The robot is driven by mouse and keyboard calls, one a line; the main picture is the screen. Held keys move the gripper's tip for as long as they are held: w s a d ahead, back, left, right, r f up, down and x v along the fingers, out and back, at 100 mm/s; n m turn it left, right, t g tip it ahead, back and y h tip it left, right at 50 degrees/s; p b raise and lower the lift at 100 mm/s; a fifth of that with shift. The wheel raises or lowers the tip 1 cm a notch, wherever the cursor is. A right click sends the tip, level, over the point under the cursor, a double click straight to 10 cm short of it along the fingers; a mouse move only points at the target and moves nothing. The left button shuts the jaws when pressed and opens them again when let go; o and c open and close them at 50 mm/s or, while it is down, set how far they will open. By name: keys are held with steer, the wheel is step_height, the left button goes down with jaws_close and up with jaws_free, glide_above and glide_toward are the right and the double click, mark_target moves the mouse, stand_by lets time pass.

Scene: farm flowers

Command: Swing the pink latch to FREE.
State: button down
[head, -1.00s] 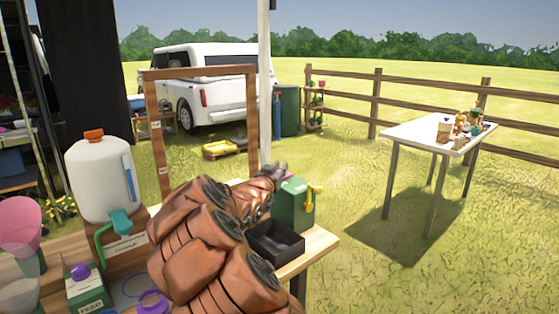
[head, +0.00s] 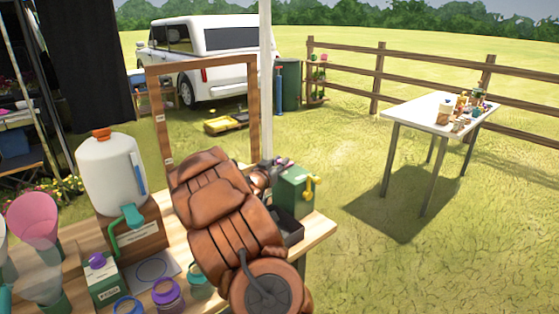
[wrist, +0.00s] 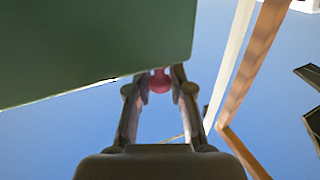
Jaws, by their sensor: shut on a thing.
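A green box (head: 290,196) stands near the right end of the wooden bench, with a yellow handle-like part (head: 311,188) on its right side. My gripper (head: 284,163) is at the box's upper back edge in the head view, partly hidden behind my arm. In the wrist view, my gripper (wrist: 160,76) is shut on the pink latch (wrist: 160,82), a small rounded knob between the fingertips. The green box (wrist: 90,45) fills the upper left there. The latch's marks, including FREE, are not visible, so its setting cannot be told.
A black tray (head: 291,232) sits in front of the box, partly behind my arm. A wooden frame (head: 159,130) stands at the back of the bench. A white jug (head: 108,175) and jars (head: 167,293) are on the left.

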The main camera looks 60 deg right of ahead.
steer(key=shift+f, duration=0.3)
steer(key=c, duration=1.3)
jaws_free()
steer(key=shift+w, duration=0.1)
steer(key=shift+c, duration=0.2)
steer(key=o, duration=0.3)
steer(key=shift+r, duration=0.15)
steer(key=shift+s+a, duration=0.25)
steer(key=shift+a, duration=1.75)
steer(key=shift+s+a, duration=0.2)
steer(key=shift+a, duration=1.75)
steer(key=shift+s+a, duration=0.25)
steer(key=shift+a, duration=1.75)
